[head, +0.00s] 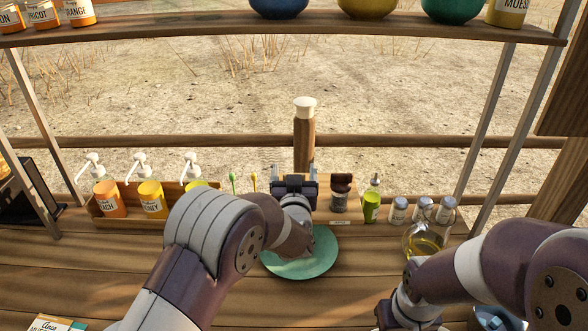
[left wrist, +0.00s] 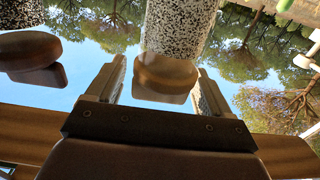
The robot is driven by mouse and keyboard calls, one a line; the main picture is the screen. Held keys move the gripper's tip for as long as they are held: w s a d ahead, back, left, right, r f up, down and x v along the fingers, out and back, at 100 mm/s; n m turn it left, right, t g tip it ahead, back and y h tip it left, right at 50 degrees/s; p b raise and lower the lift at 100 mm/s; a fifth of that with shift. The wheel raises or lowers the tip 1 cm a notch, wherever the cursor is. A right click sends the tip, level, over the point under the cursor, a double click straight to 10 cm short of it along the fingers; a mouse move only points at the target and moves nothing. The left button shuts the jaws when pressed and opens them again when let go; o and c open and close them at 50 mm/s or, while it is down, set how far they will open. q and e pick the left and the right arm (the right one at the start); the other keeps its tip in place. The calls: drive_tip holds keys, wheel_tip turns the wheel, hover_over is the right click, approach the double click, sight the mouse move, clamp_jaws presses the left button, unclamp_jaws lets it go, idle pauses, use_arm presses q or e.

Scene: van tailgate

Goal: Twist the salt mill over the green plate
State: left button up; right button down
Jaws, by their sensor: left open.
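The green plate (head: 312,264) lies on the wooden counter, partly covered by my left wrist. My left gripper (head: 295,178) is beyond it, at the back of the counter. In the left wrist view, which is upside down, the salt mill (left wrist: 177,30) has a speckled body and a light wooden end. My left gripper (left wrist: 157,88) is open, with its fingers on either side of that end and gaps showing. In the head view the gripper hides the salt mill. My right gripper (head: 402,312) is partly seen at the lower edge; its fingers are unclear.
A dark-capped mill (head: 339,194) stands just right of the left gripper; its cap also shows in the left wrist view (left wrist: 28,50). A green bottle (head: 372,200), labelled jars (head: 398,210) and a glass oil jug (head: 426,243) are further right. Pump bottles (head: 151,200) stand left.

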use_arm(q)
drive_tip(key=shift+w+f, duration=0.1)
drive_tip(key=shift+w, duration=0.2)
